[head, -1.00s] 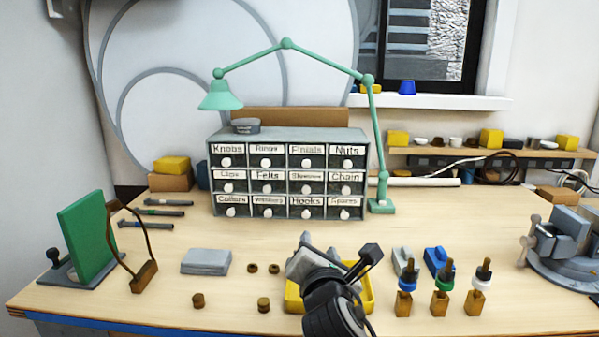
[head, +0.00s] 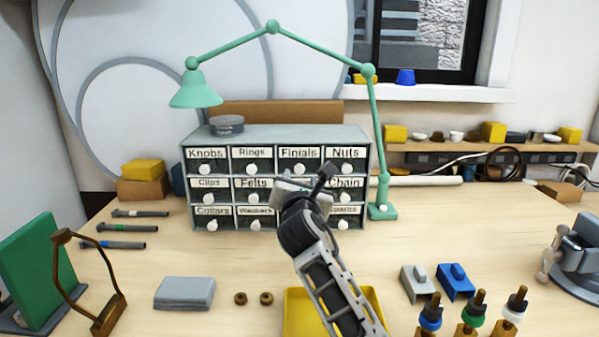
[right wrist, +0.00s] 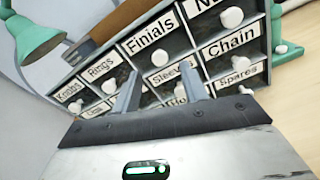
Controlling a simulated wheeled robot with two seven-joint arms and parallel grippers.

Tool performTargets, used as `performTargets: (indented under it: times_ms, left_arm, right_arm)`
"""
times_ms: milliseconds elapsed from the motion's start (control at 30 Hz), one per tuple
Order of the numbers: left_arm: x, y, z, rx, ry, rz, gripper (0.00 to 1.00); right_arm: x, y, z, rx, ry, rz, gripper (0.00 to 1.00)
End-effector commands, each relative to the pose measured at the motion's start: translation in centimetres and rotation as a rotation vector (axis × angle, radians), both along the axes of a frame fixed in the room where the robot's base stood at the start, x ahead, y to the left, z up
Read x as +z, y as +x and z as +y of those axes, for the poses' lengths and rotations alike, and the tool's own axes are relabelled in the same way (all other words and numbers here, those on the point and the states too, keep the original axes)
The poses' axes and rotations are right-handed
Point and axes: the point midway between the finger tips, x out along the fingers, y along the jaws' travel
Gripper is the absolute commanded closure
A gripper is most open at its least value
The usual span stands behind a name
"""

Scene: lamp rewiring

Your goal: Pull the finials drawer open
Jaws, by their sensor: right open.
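The finials drawer (head: 299,159) is in the top row of a grey-green drawer cabinet (head: 270,134), third from the left, with a white label and a round white knob. It looks shut. In the right wrist view the finials drawer (right wrist: 151,36) shows its label and its knob (right wrist: 160,57). My right gripper (head: 308,178) is in front of the cabinet and hides part of the middle and bottom rows. In the right wrist view its two fingers (right wrist: 163,92) are apart and empty, below the finials knob and near the sleeves drawer. My left gripper is not in view.
A green lamp (head: 383,211) arches over the cabinet, its base right of it. A round grey tin (head: 226,124) sits on top. A yellow tray (head: 296,312) lies under my right arm. The tabletop directly before the cabinet's left side is clear.

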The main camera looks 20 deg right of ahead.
Motion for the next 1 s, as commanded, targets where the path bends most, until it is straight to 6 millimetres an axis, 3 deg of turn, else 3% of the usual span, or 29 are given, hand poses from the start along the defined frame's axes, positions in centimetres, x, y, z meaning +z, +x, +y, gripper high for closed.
performTargets:
  times_ms: [100,300,700,867,1000]
  left_arm:
    - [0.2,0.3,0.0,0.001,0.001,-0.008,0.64]
    - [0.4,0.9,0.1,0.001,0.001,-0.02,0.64]
    - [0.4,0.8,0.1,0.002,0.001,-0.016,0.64]
    - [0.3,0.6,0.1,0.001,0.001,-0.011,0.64]
    - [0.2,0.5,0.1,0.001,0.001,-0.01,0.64]
  right_arm:
    - [0.1,2.1,-0.5,0.0,0.0,0.001,0.57]
    - [0.0,4.0,-1.1,0.001,0.0,0.0,0.57]
    - [0.0,4.6,-1.3,0.001,0.001,-0.001,0.57]
    - [0.0,4.6,-1.3,0.001,0.001,-0.001,0.98]
    - [0.0,4.6,-1.3,0.001,0.0,0.0,1.0]
